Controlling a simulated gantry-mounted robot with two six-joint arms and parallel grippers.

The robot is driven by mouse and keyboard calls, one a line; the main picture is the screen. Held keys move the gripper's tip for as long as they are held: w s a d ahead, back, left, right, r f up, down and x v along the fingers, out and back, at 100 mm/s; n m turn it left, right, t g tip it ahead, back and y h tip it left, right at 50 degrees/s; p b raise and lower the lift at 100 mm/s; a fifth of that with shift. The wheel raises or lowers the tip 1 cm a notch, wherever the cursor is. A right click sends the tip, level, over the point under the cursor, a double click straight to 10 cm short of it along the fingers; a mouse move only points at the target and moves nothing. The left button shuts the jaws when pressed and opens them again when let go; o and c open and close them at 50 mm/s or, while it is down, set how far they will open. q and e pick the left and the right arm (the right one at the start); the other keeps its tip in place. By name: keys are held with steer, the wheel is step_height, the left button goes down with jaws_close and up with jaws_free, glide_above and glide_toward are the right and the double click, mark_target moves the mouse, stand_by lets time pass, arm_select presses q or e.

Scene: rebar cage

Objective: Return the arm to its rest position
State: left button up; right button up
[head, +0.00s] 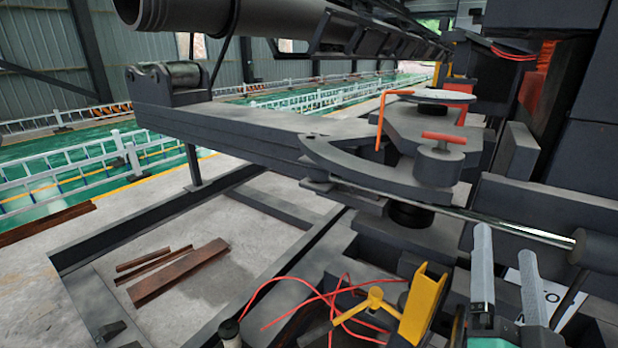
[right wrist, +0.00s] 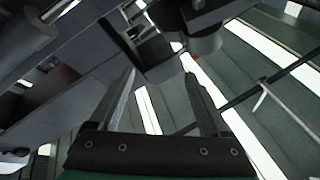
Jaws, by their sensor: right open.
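My right gripper (head: 508,265) is at the lower right of the head view, its two grey fingers pointing up and standing apart. It is open, with nothing between the fingers. In the right wrist view the two fingers (right wrist: 158,100) also stand apart, with dark machine parts and bright strips beyond them. My left gripper is not in the head view.
A dark machine arm (head: 225,125) with a clamp plate (head: 375,160) and a red-handled knob (head: 440,150) spans the middle. A steel rod (head: 510,228) runs near my right gripper. A yellow bracket (head: 423,303), a yellow valve handle (head: 375,300) and red cables (head: 290,285) lie to its left.

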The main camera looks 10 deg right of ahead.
steer(key=s+a+r+n+t+y+p, duration=0.1)
steer(key=s+a+r+n+t+y, duration=0.35)
steer(key=r+n+y, duration=0.35)
steer(key=s+a+r+n+t+y, duration=0.35)
steer(key=a+r+n+y, duration=0.2)
steer(key=r, duration=0.45)
step_height(320, 180, up, 34)
steer(key=w+p, duration=0.1)
steer(key=p, duration=3.4)
step_height(320, 180, down, 27)
steer(key=b, duration=2.8)
steer(key=shift+d+m, duration=0.25)
steer(key=shift+m, duration=0.1)
steer(key=shift+w, duration=0.1)
